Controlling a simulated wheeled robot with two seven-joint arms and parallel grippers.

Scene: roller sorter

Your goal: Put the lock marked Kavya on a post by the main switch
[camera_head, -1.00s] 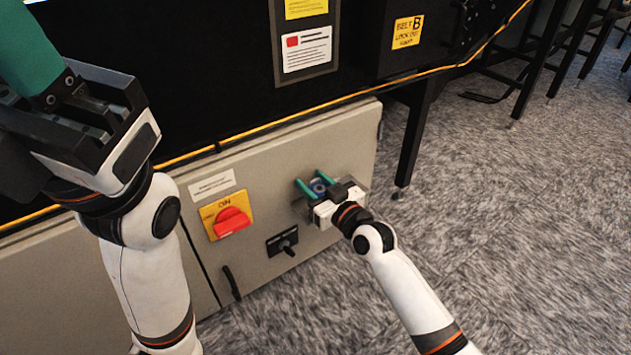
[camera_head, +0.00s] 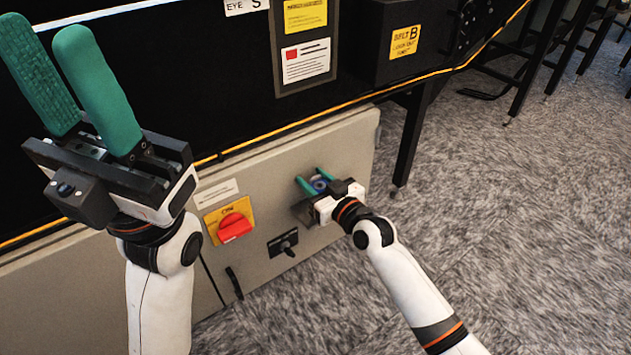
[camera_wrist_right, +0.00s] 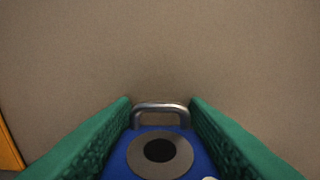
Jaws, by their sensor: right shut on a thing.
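My right gripper (camera_head: 312,184) is shut on a blue lock (camera_head: 319,185) in front of the grey cabinet's right part. In the right wrist view the blue lock (camera_wrist_right: 160,152) sits between the green fingers, its metal shackle pointing at the plain panel. No name on the lock is readable. The main switch (camera_head: 234,226), a red handle on a yellow plate, is on the cabinet left of my right gripper. No post can be made out near it. My left gripper (camera_head: 85,85) is open and empty, raised at the upper left with its green fingers apart.
The grey cabinet (camera_head: 350,140) carries a black handle switch (camera_head: 284,243) below right of the main switch and a white label (camera_head: 217,193) above it. A yellow cable runs along the top edge.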

